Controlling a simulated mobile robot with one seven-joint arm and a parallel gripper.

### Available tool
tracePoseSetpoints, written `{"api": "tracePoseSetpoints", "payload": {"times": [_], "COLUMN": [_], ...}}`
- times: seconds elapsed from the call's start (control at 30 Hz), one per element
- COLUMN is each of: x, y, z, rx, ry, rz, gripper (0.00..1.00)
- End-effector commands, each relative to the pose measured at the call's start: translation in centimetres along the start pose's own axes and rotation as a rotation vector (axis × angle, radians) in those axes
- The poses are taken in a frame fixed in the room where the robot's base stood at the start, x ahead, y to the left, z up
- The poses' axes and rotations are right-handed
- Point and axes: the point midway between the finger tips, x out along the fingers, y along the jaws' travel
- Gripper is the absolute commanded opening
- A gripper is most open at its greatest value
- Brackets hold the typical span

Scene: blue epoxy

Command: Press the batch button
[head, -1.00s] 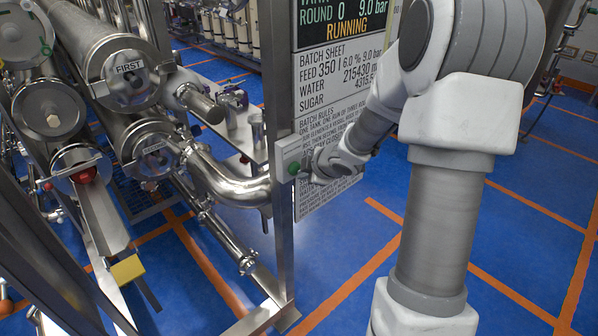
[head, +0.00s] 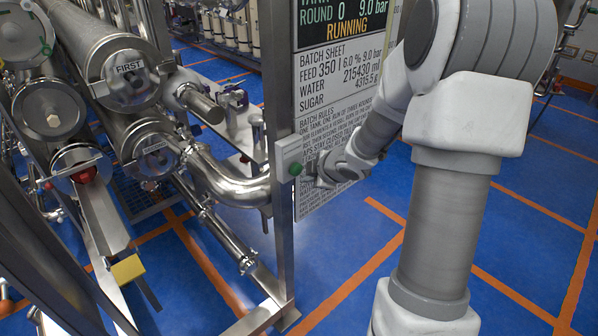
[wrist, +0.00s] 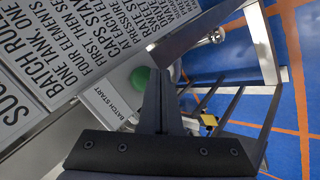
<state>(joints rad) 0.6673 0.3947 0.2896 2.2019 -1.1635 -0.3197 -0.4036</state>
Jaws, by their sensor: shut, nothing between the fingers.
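The green batch button (head: 295,169) sits on a small grey box on the steel post in the head view. In the wrist view the green button (wrist: 140,78) shows beside the plate marked BATCH START (wrist: 110,101), partly behind my fingers. My gripper (head: 316,173) is just right of the button box in the head view, with a small gap seeming to show between them. In the wrist view my gripper (wrist: 161,76) has its fingers together with nothing between them. The display (head: 345,22) above reads RUNNING and ROUND 0.
A batch sheet panel (head: 335,75) stands behind my wrist. Steel pipes and cylinders (head: 130,75) crowd the left, one marked FIRST. The steel post (head: 284,240) runs down to the floor. Blue floor (head: 530,230) with orange lines is open at right.

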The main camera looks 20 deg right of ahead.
Motion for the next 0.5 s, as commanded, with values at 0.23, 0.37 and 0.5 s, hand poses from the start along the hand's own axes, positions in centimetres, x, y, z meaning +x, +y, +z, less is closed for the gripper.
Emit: {"api": "tracePoseSetpoints", "payload": {"times": [0.23, 0.37, 0.5], "x": [-1.0, -1.9, -2.9], "y": [-0.7, -1.4, -2.0], "z": [0.7, 1.4, 2.1], "rx": [0.0, 0.002, 0.0], "ry": [-0.002, -0.003, -0.002], "rz": [-0.002, -0.001, -0.001], "gripper": [0.0, 0.0, 0.0]}}
